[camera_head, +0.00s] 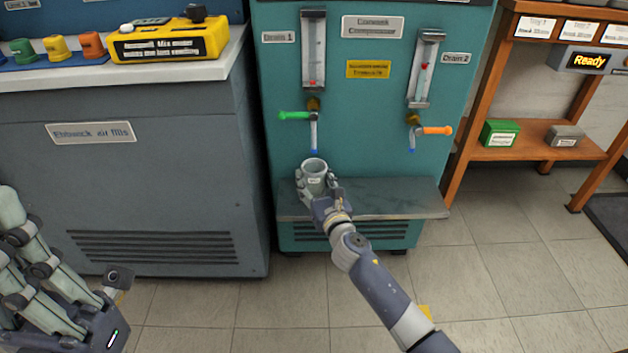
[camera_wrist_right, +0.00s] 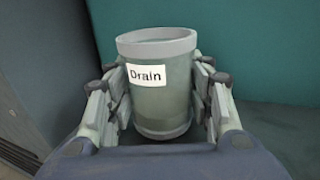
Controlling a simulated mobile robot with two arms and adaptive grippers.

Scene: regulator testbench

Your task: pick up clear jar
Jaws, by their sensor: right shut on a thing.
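The clear jar (camera_head: 314,172) is a greyish, see-through cylinder with an open top, upright at the shelf of the teal cabinet, below the green-handled tap. In the right wrist view the jar (camera_wrist_right: 160,100) carries a white label reading "Drain". My right gripper (camera_head: 318,190) is shut on the jar, with fingers on both sides of it; it also shows in the right wrist view (camera_wrist_right: 165,108). I cannot tell if the jar touches the shelf. My left gripper (camera_head: 60,260) is at the lower left, away from the jar; its fingertips are partly cut off.
The teal cabinet (camera_head: 370,120) has a green-handled tap (camera_head: 296,116) above the jar and an orange-handled tap (camera_head: 432,130) to its right. Its shelf (camera_head: 395,203) is clear right of the jar. A grey cabinet (camera_head: 150,190) stands close on the left. An orange-brown rack (camera_head: 530,153) stands right.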

